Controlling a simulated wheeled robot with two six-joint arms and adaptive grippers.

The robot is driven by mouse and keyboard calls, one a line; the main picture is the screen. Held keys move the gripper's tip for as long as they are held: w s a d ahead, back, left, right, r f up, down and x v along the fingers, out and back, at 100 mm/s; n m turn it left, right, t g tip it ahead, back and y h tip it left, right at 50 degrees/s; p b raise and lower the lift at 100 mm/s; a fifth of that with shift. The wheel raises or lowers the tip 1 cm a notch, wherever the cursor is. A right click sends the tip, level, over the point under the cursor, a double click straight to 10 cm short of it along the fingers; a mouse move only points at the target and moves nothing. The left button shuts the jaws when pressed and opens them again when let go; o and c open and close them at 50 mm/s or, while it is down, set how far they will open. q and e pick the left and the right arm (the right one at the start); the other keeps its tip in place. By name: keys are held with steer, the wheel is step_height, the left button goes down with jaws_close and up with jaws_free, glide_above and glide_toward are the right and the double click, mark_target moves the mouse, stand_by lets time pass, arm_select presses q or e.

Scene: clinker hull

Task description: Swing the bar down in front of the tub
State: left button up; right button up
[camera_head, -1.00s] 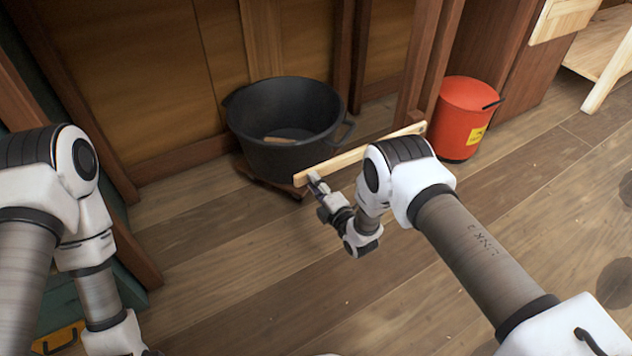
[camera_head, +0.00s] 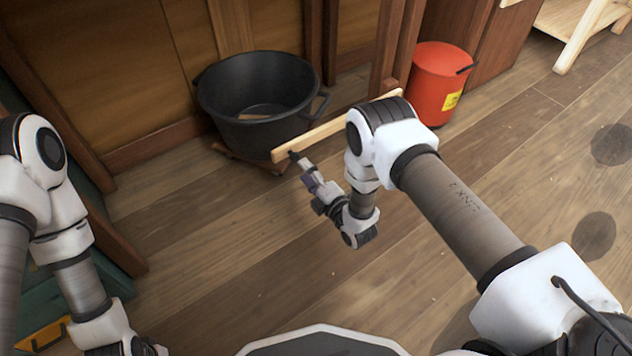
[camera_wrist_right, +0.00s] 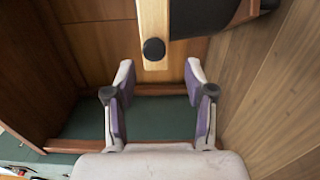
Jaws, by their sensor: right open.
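The light wooden bar (camera_head: 318,136) runs from the upright post (camera_head: 390,50) on the right, sloping slightly in the picture, to a free end in front of the black tub (camera_head: 225,110). My right arm hides part of it. My right gripper (camera_head: 297,160) is at the bar's free end; contact cannot be told. In the right wrist view the gripper (camera_wrist_right: 160,85) is open and empty, with the bar (camera_wrist_right: 154,15) and its round black knob (camera_wrist_right: 153,49) just beyond the fingertips. My left gripper (camera_head: 135,347) is partly cut off at the bottom left.
The tub stands on a low brown wooden base (camera_head: 232,160) against the panelled wall. A red bucket (camera_head: 433,85) stands right of the post. A wooden bench (camera_head: 575,35) is at the top right. The plank floor (camera_head: 240,260) in front is clear.

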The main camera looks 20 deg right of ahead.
steer(key=v, duration=0.5)
steer(key=shift+s+d, duration=0.15)
steer(key=shift+s, duration=0.2)
steer(key=shift+r, duration=0.1)
